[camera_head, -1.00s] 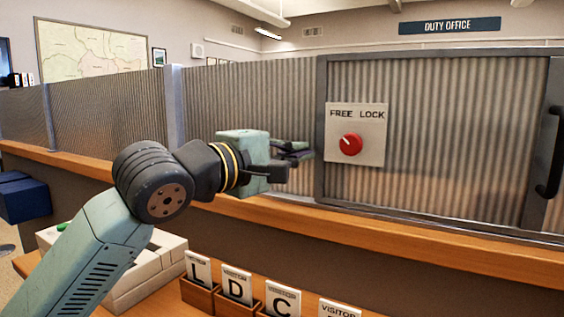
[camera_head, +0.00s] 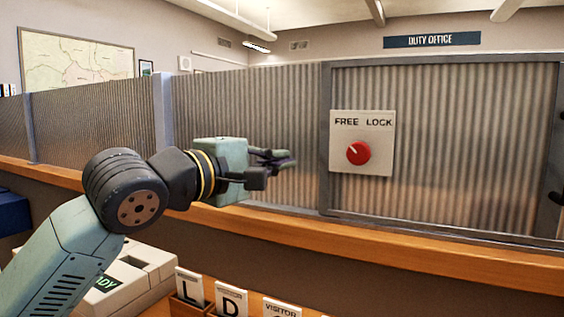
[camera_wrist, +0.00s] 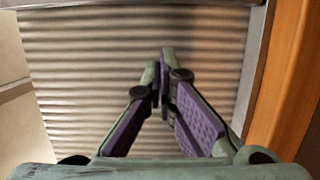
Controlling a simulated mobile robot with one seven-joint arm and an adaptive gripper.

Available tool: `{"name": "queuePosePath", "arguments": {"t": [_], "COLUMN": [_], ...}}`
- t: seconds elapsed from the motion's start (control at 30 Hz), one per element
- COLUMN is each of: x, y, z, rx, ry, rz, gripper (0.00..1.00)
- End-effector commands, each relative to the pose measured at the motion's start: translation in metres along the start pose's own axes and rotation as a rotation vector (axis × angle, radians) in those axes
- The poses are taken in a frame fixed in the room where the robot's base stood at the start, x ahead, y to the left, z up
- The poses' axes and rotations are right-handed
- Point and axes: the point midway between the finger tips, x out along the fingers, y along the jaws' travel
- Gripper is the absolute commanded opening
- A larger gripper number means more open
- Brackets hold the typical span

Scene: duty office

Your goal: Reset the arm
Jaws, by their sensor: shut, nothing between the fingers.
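My gripper (camera_head: 284,160) is shut and empty at the end of my outstretched arm, in front of the corrugated shutter. It also shows in the wrist view (camera_wrist: 163,62), its purple-padded fingers meeting at the tips. The fingers point right, toward a red knob (camera_head: 358,153) on a pale plate (camera_head: 377,160) marked FREE and LOCK. The gripper is left of the plate and apart from it. The knob's white mark points to the upper left, toward FREE.
A wooden counter ledge (camera_head: 420,245) runs below the corrugated shutter (camera_head: 455,190). A beige device (camera_head: 140,283) with a green display stands at lower left. Visitor card holders (camera_head: 190,290) with lettered cards line the lower front. A dark blue box (camera_head: 12,212) is at far left.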

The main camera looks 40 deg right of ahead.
Motion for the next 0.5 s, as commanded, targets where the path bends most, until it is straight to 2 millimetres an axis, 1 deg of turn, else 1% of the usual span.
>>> {"name": "queuePosePath", "arguments": {"t": [0.03, 0.2, 0.33, 0.5], "x": [-0.015, -0.055, -0.078, -0.095], "y": [-0.003, -0.002, -0.002, -0.001], "z": [-0.001, -0.001, -0.001, -0.001], "rx": [0.002, 0.002, 0.002, 0.0], "ry": [0.005, 0.006, 0.005, 0.003], "rz": [0.002, 0.002, 0.002, 0.0], "gripper": [0.0, 0.0, 0.0, 0.0]}}
